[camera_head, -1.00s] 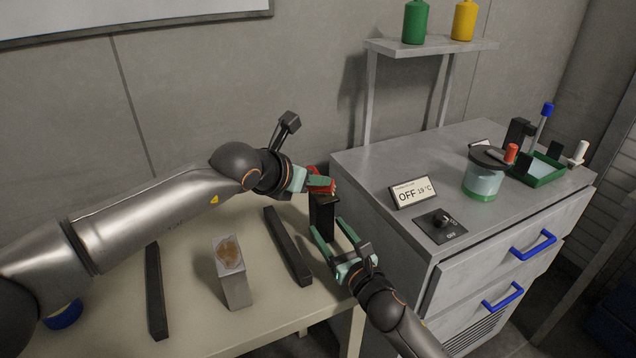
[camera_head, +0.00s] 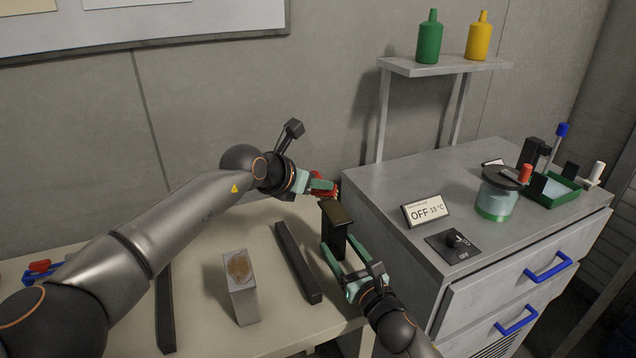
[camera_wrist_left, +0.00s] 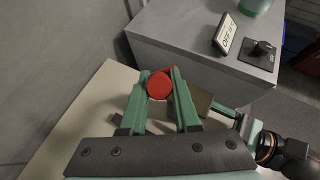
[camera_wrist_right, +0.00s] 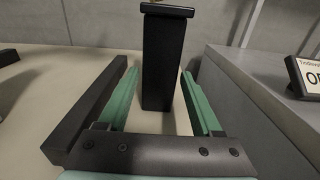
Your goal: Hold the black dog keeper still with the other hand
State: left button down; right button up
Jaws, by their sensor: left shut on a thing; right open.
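The black dog keeper appears to be the upright black post with a flat top plate (camera_head: 336,230) at the table's right end; the right wrist view shows it too (camera_wrist_right: 163,65). My right gripper (camera_head: 345,258) is open, its green fingers on either side of the post's lower part, with gaps visible in the right wrist view. My left gripper (camera_head: 318,186) is shut on a red round-ended piece (camera_wrist_left: 159,85), just behind and above the post's top. In the left wrist view the post's top plate (camera_wrist_left: 200,102) is partly hidden by a finger.
A grey block with a brown top patch (camera_head: 241,285) and two long dark bars (camera_head: 297,262) (camera_head: 165,310) are on the table. A grey cabinet (camera_head: 390,225) stands close on the right, with an "OFF" display (camera_head: 427,210), a knob and a jar (camera_head: 497,195).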

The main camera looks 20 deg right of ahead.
pick_arm(q)
jog(key=shift+r, duration=0.15)
jog(key=shift+r, duration=2.9)
jog(key=shift+r, duration=1.5)
jog(key=shift+w+f, duration=0.1)
jog(key=shift+f, duration=1.05)
